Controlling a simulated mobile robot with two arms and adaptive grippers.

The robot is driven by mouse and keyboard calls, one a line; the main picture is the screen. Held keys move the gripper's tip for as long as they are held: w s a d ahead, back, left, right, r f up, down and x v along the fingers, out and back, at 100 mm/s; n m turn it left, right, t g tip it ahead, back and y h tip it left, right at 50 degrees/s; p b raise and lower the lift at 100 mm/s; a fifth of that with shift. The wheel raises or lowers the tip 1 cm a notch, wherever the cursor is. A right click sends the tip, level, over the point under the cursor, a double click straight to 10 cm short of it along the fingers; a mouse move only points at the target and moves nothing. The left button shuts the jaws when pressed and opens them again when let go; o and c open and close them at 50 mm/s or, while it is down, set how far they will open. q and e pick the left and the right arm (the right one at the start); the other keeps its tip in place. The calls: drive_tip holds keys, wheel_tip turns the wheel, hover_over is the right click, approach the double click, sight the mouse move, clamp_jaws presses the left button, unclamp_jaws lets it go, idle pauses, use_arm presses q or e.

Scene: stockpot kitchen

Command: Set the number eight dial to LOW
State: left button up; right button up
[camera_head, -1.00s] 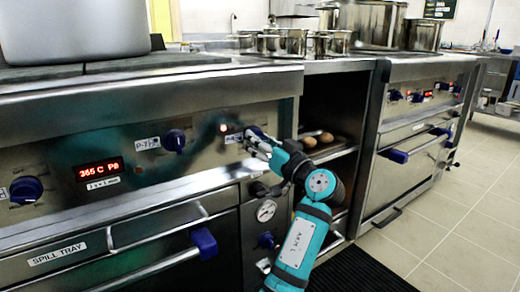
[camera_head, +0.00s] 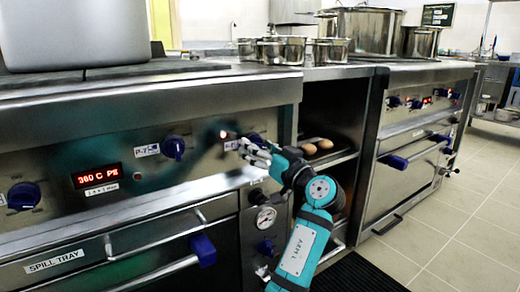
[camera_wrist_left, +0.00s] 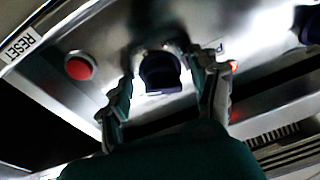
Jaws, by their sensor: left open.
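In the head view, a dark blue dial (camera_head: 255,139) sits on the stove's front panel, partly hidden behind my left gripper (camera_head: 252,152). Its label (camera_head: 230,145) is partly covered, and I cannot read its number or the dial's setting. In the left wrist view the dial (camera_wrist_left: 160,72) lies between the two fingertips of my left gripper (camera_wrist_left: 168,88). The fingers are open, one on each side, with gaps to the dial. My right gripper is not in view.
Another blue dial (camera_head: 173,148) labelled P-7 is to the left, beyond it a red display (camera_head: 97,176) and a further dial (camera_head: 23,195). A red button (camera_wrist_left: 79,66) near a RESET label shows in the wrist view. An oven handle (camera_head: 160,268) is below.

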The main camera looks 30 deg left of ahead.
use_arm(q)
drive_tip(key=v, duration=0.7)
drive_tip(key=shift+d, duration=0.25)
drive_tip(key=shift+w, duration=0.1)
